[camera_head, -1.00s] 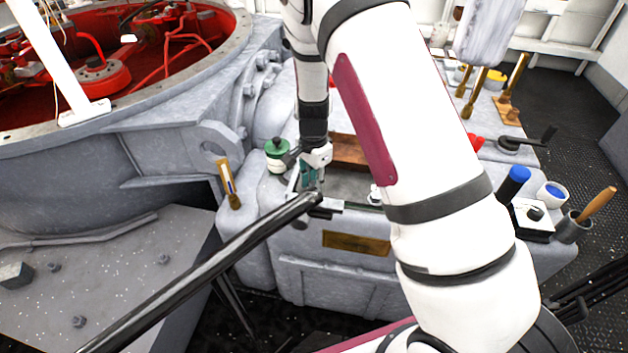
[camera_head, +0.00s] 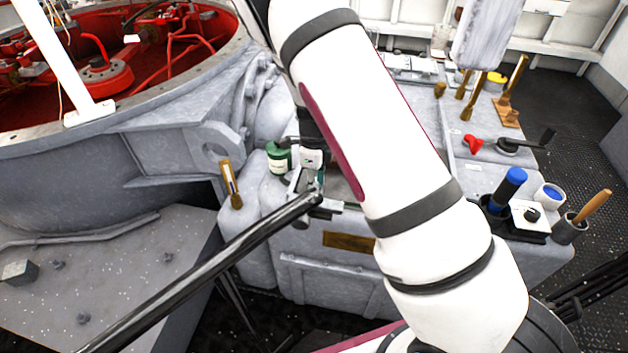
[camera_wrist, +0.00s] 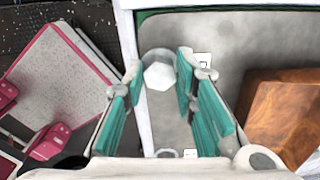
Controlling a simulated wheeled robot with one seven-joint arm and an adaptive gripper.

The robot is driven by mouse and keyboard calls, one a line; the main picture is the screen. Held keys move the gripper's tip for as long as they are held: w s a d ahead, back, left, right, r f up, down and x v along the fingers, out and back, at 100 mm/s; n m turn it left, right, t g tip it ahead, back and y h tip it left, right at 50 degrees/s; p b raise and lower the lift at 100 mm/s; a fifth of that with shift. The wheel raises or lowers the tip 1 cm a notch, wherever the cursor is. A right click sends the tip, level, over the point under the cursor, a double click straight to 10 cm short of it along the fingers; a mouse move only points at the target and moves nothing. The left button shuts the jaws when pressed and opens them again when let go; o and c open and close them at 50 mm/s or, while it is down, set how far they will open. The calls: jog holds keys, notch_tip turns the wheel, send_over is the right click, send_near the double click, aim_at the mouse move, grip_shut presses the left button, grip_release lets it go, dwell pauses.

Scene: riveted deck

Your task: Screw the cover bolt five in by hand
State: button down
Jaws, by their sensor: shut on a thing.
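A pale hex-headed bolt (camera_wrist: 158,75) shows in the wrist view near the left edge of a grey cover plate (camera_wrist: 225,40). My gripper (camera_wrist: 161,68) has its teal-padded fingers on both sides of the bolt head and is shut on it. Whether the bolt's shank is in a hole is hidden below the head. In the head view my gripper (camera_head: 308,182) is low over the left front corner of the grey housing, and my arm hides most of the cover.
A green-topped can (camera_head: 278,158) stands close left of my gripper. A dark bar (camera_head: 200,270) runs up to just in front of it. A brown block (camera_wrist: 285,110) lies on the right in the wrist view. A brush (camera_head: 231,185) stands left; blue-capped bottle and cups stand right.

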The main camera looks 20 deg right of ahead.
jog(key=m, duration=0.7)
jog(key=shift+w+d+r, duration=0.1)
jog(key=shift+w, duration=0.1)
jog(key=m, duration=0.3)
jog(key=shift+m, duration=0.4)
jog(key=shift+d+m, duration=0.15)
jog(key=shift+m, duration=1.45)
jog(key=c, duration=1.3)
grip_release()
jog(key=shift+s, duration=0.1)
notch_tip(320, 180, up, 12)
